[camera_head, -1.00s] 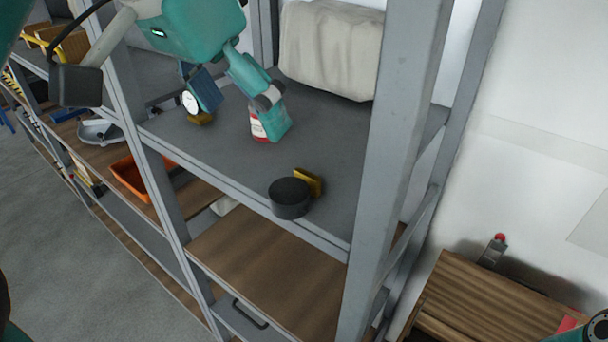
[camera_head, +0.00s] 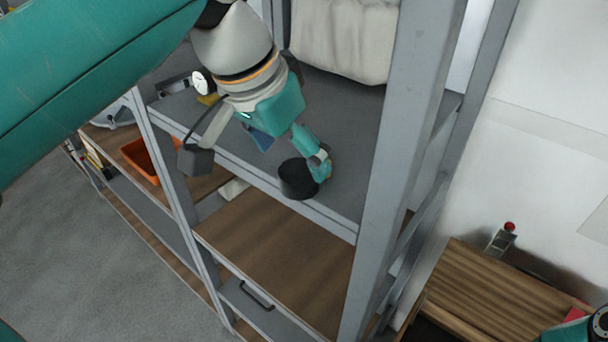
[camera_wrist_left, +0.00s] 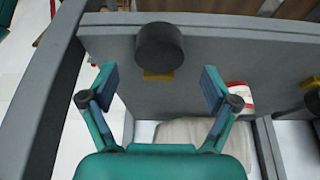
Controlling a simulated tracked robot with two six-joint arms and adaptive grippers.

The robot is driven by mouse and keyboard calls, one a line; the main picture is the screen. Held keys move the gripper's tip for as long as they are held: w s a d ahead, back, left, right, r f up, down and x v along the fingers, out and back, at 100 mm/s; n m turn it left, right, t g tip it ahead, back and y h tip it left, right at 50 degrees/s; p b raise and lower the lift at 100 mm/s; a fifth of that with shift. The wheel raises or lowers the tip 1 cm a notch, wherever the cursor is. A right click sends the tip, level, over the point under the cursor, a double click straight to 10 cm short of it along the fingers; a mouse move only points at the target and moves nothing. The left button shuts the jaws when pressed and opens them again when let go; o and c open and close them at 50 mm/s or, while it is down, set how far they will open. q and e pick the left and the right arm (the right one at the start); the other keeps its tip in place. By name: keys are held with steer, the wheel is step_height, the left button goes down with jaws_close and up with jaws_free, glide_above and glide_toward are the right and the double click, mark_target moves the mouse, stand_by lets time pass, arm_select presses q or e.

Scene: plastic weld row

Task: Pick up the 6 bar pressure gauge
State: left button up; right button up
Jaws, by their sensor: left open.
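A black round gauge body (camera_head: 297,180) sits at the front edge of the grey shelf, its dial not visible. In the left wrist view the black gauge (camera_wrist_left: 160,46) has a brass fitting (camera_wrist_left: 158,76) below it in the picture. My left gripper (camera_head: 291,155) is open above the shelf at this gauge. In the wrist view my left gripper (camera_wrist_left: 160,84) has its fingers apart, with the brass fitting between them in the picture. A second gauge (camera_head: 203,82) with a white dial stands further left; its marking is too small to read.
A red and white can (camera_wrist_left: 240,92) is beside one finger in the wrist view. A grey upright post (camera_head: 408,130) stands right of the gauge. A pale covered bundle (camera_head: 345,40) lies at the back. An orange tray (camera_head: 145,160) is on a lower shelf.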

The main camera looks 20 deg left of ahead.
mark_target(303, 167)
arm_select(q)
steer(key=x, duration=0.4)
steer(key=shift+w+d+f+p, duration=0.15)
steer(key=shift+w+p, duration=0.15)
steer(key=shift+w, duration=0.05)
steer(key=c, duration=1.3)
steer(key=shift+c, duration=0.5)
